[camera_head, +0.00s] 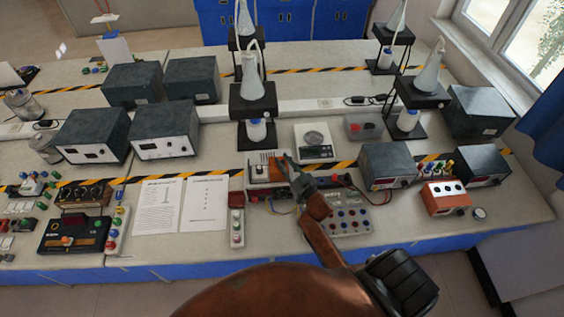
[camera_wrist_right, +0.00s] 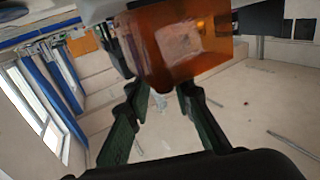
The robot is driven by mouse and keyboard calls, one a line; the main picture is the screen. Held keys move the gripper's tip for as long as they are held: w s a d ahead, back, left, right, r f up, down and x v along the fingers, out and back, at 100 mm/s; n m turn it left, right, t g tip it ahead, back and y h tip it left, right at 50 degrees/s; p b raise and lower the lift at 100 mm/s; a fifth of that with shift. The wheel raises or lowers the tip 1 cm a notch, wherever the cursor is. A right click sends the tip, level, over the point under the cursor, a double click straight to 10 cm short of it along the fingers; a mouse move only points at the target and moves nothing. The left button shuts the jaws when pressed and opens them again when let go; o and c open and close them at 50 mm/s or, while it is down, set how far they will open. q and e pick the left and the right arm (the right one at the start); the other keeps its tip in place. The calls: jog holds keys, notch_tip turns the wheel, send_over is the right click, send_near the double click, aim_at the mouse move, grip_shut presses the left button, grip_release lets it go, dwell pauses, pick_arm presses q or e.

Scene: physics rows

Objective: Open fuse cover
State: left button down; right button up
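The fuse cover is a see-through orange box (camera_wrist_right: 185,42), seen close up at the top of the right wrist view. In the head view its orange part (camera_head: 274,168) shows on the device (camera_head: 252,191) at the front middle of the bench. My right gripper (camera_head: 284,160) is right at the cover's right side and hides part of it. In the wrist view its two dark fingers (camera_wrist_right: 160,92) are apart, with their tips at the cover's lower edge. Whether they touch it, and how far the cover is tilted, I cannot tell. My left gripper is not in view.
A grey panel with knobs (camera_head: 347,218) lies right of the device, partly behind my right arm. A small button box (camera_head: 237,228) and paper sheets (camera_head: 181,205) lie left. A scale (camera_head: 314,153) and a stand (camera_head: 254,104) are behind. Grey instrument boxes (camera_head: 386,169) stand right.

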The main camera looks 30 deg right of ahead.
jog(key=o, duration=0.3)
jog(key=shift+d, duration=0.1)
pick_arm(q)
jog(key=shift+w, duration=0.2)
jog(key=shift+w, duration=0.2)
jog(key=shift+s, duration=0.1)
pick_arm(e)
jog(key=s, duration=1.2)
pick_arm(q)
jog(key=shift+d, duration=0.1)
